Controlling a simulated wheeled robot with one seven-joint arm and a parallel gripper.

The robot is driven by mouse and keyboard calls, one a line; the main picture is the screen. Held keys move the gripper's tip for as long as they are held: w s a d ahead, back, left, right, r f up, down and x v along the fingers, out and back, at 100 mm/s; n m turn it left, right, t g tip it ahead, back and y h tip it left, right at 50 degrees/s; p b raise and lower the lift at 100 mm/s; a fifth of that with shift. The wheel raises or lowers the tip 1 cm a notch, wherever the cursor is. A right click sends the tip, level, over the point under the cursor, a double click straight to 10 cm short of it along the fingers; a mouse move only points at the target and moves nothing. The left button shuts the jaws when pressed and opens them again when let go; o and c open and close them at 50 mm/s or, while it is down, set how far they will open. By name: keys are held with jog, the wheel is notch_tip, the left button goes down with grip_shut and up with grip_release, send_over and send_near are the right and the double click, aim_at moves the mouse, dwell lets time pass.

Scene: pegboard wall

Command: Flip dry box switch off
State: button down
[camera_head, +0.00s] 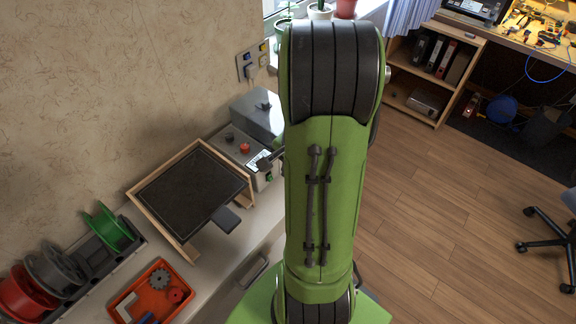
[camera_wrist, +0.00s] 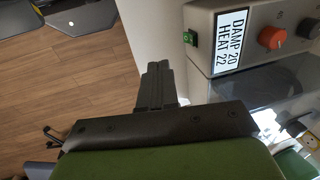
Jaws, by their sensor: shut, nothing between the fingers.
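The dry box (camera_head: 235,160) is a grey box against the wall in the head view, its front panel partly behind my arm. In the wrist view its panel (camera_wrist: 232,83) carries a small green rocker switch (camera_wrist: 190,38), which also shows in the head view (camera_head: 269,178). Beside the switch is a white label (camera_wrist: 229,42) reading "DAMP 20 HEAT 22". My gripper (camera_wrist: 156,68) is shut and empty. In the wrist view its fingertips appear below and left of the switch, not over it. I cannot tell which way the rocker is tipped.
A red knob (camera_wrist: 272,37) and a dark knob (camera_wrist: 308,28) are on the panel. A wooden-framed dark board (camera_head: 190,190) stands left of the box. An orange tray (camera_head: 155,290) and filament spools (camera_head: 55,270) are on the counter. Open wooden floor (camera_head: 450,210) lies to the right.

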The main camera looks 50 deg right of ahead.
aim_at(270, 177)
jog(key=f, duration=0.3)
jog(key=f+b, duration=0.1)
jog(key=shift+w+f, duration=0.2)
jog(key=shift+w, duration=0.15)
jog(key=w, duration=0.1)
jog(key=w+f, duration=0.1)
jog(key=w, duration=0.1)
jog(key=shift+w+f+b, duration=0.3)
jog(key=shift+w, duration=0.1)
